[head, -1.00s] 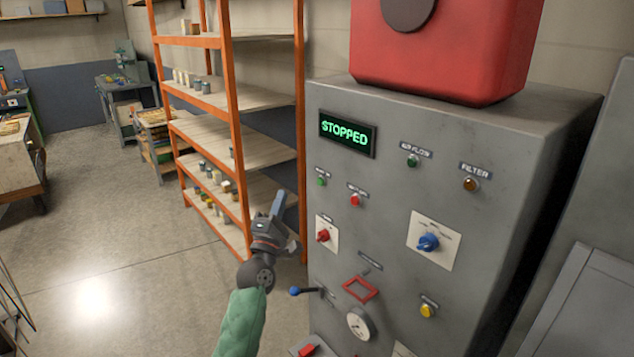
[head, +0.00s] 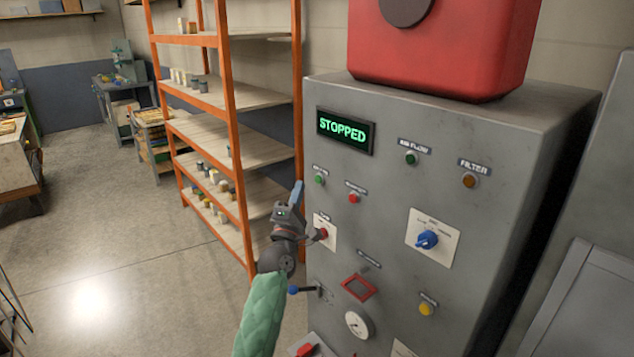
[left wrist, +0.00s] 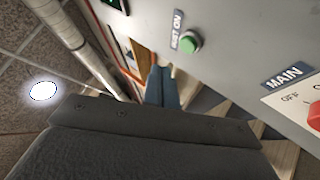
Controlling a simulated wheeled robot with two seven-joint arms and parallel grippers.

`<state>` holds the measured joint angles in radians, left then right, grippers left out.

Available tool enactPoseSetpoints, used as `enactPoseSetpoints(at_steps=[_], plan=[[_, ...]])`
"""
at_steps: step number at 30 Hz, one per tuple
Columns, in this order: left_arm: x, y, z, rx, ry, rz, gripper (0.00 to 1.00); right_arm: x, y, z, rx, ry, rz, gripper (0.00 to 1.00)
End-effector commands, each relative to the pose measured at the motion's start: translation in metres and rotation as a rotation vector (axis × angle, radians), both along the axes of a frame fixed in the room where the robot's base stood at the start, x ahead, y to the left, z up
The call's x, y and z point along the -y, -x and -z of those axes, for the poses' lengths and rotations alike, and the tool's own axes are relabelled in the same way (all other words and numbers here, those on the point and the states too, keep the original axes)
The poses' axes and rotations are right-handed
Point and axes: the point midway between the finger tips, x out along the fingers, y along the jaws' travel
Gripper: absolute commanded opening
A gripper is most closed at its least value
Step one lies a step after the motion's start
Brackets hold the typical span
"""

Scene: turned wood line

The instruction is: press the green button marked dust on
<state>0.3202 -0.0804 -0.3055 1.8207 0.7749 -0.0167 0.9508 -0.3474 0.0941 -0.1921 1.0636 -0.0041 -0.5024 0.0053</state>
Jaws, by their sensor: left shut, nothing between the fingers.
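The green button (head: 319,180) sits at the upper left of the grey cabinet front, below the display. In the left wrist view the green button (left wrist: 190,43) shows beside a label ending in "UST ON". My left gripper (head: 297,192) is in front of the cabinet's left edge, a little left of and below the button. Its blue fingers (left wrist: 162,84) are shut and empty, and appear apart from the button. My right gripper is not in view.
The display (head: 345,131) reads STOPPED. A red button (head: 353,198) is just right of the green one. A red main switch (head: 322,233) and a blue-tipped lever (head: 294,290) lie near my left arm. An orange shelf rack (head: 236,150) stands behind.

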Motion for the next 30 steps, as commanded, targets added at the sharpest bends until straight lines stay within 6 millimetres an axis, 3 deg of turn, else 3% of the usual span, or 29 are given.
enactPoseSetpoints(at_steps=[10, 21, 30], plan=[[0.02, -0.015, 0.0, 0.0, -0.001, -0.001, 0.0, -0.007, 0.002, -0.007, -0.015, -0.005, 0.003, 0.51], [0.022, -0.016, 0.0, 0.001, -0.002, -0.001, 0.0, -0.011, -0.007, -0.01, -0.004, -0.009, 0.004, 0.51], [0.022, -0.016, 0.0, 0.0, -0.001, -0.001, 0.0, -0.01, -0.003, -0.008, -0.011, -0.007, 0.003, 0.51]])
